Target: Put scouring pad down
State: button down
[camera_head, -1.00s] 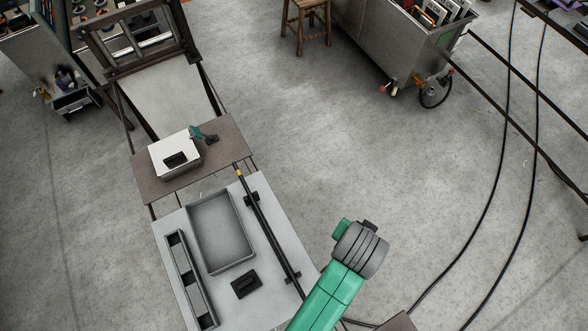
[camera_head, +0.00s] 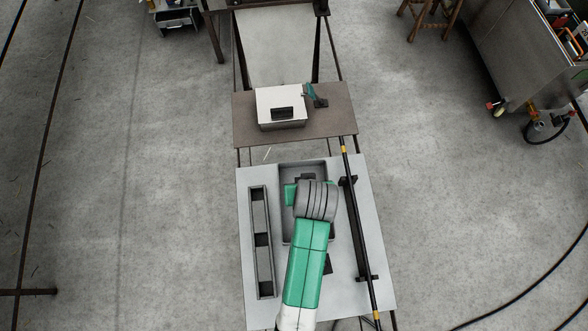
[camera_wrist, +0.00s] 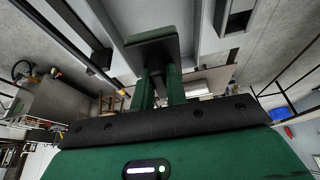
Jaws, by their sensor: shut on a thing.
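The scouring pad (camera_wrist: 152,44), a dark flat block, shows in the wrist view at the tips of my gripper. My gripper (camera_wrist: 160,72) has dark green fingers shut on it. The wrist view does not clearly show whether the pad touches anything below. In the head view my green and grey arm reaches over the grey rectangular tray (camera_head: 286,168) on the light grey worktop (camera_head: 246,190). The arm hides my fingers and much of the tray there.
A long narrow compartmented holder (camera_head: 256,268) lies left of the tray. A black rod (camera_head: 359,235) runs along the worktop's right side in black supports. A black block (camera_head: 328,263) is partly hidden by my arm. A white box (camera_head: 281,102) stands on the brown table behind.

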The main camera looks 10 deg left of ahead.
notch_tip(320, 180, down, 9)
jog(key=shift+f, duration=0.2)
dwell(0.3)
jog(key=shift+f, duration=0.2)
jog(key=c, duration=1.4)
grip_release()
jog(key=shift+r, duration=0.2)
jog(key=v, duration=1.2)
jog(key=shift+p, duration=0.35)
